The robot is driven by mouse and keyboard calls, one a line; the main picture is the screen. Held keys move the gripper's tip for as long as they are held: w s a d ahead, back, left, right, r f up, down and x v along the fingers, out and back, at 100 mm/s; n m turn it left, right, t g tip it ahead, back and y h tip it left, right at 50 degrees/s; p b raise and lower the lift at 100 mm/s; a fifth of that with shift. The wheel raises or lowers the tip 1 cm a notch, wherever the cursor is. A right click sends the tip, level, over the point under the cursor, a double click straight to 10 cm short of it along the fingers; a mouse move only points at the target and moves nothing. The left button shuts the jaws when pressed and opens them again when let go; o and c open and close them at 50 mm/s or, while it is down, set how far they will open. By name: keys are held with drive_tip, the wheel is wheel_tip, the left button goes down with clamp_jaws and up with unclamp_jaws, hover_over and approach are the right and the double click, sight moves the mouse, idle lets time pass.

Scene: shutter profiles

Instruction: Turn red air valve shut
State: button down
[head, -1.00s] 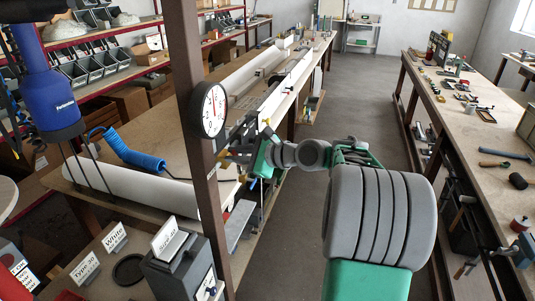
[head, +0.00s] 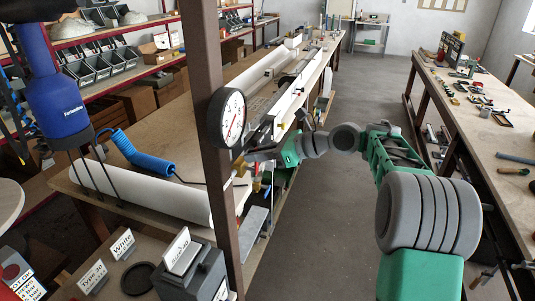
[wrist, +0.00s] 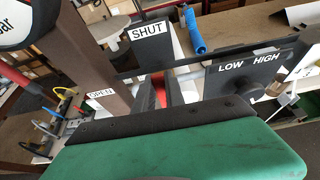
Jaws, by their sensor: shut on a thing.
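The red air valve shows only as a small red piece (wrist: 160,93) between the dark fingers in the wrist view. My gripper (wrist: 161,98) is shut on it. A SHUT label (wrist: 148,30) stands on a dark plate beyond it, and an OPEN label (wrist: 101,93) is to its left. In the head view, my gripper (head: 262,162) is just right of the brown post, at the near end of the long bench. The valve cannot be made out there, and most of its handle is hidden by the fingers.
A round pressure gauge (head: 230,117) hangs on the brown post (head: 217,190) close to my gripper. A dark LOW/HIGH box with a knob (wrist: 250,88) is right of the fingers. A blue coiled hose (head: 135,150) lies on the bench. The aisle floor (head: 345,100) is clear.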

drive_tip(key=shift+r, duration=0.2)
drive_tip(key=c, duration=1.4)
unclamp_jaws()
drive_tip(key=shift+f, duration=0.1)
